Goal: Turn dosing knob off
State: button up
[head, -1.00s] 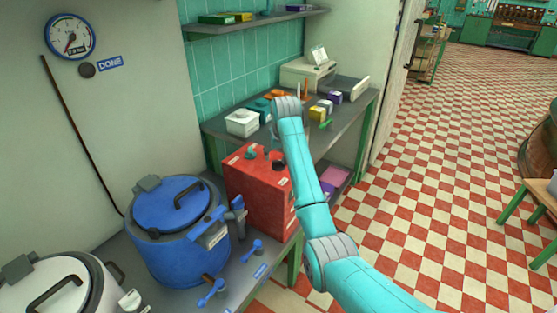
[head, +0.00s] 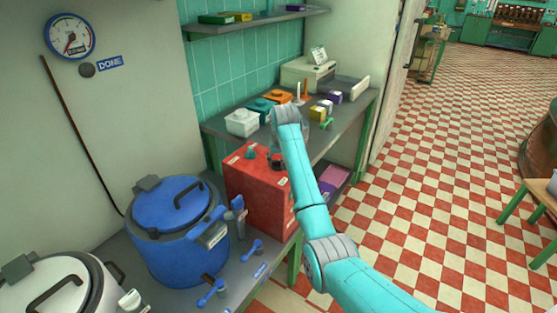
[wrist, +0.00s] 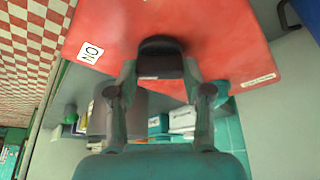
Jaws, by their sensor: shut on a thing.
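The red box (head: 262,197) stands on the counter beside the blue kettle (head: 172,235). A dark knob (wrist: 160,45) shows on the red box in the wrist view, between the fingers of my gripper (wrist: 161,72). My gripper is shut on the knob. A white "ON" label (wrist: 90,53) is on the box to the left of the knob. Another label (wrist: 258,80) is to the right, too small to read. In the head view my gripper (head: 277,153) is at the top of the red box, and my arm hides part of the box.
Behind the red box, a grey shelf (head: 222,128) holds a white container (head: 242,123) and several coloured boxes. Blue valve handles (head: 252,250) are in front of the blue kettle. A white kettle (head: 45,290) stands at the lower left.

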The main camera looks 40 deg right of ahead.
jog(key=shift+m, duration=0.3)
jog(key=m+g+h, duration=0.1)
jog(key=m, duration=0.2)
jog(key=shift+w+a+m, duration=0.1)
jog(key=shift+a+m, duration=0.05)
jog(key=shift+m, duration=0.15)
jog(key=m, duration=0.2)
jog(key=m+g+h, duration=0.1)
jog(key=m, duration=0.1)
jog(key=shift+w+m+g, duration=0.1)
jog(key=shift+m+g, duration=0.2)
jog(key=m+g, duration=0.1)
jog(key=m, duration=0.3)
jog(key=shift+w+m+g+h, duration=0.1)
jog(key=shift+m+g+h, duration=0.2)
jog(key=shift+g, duration=0.1)
jog(key=shift+m+g, duration=0.8)
jog(key=shift+m, duration=1.4)
jog(key=o, duration=1.2)
jog(key=shift+c, duration=0.2)
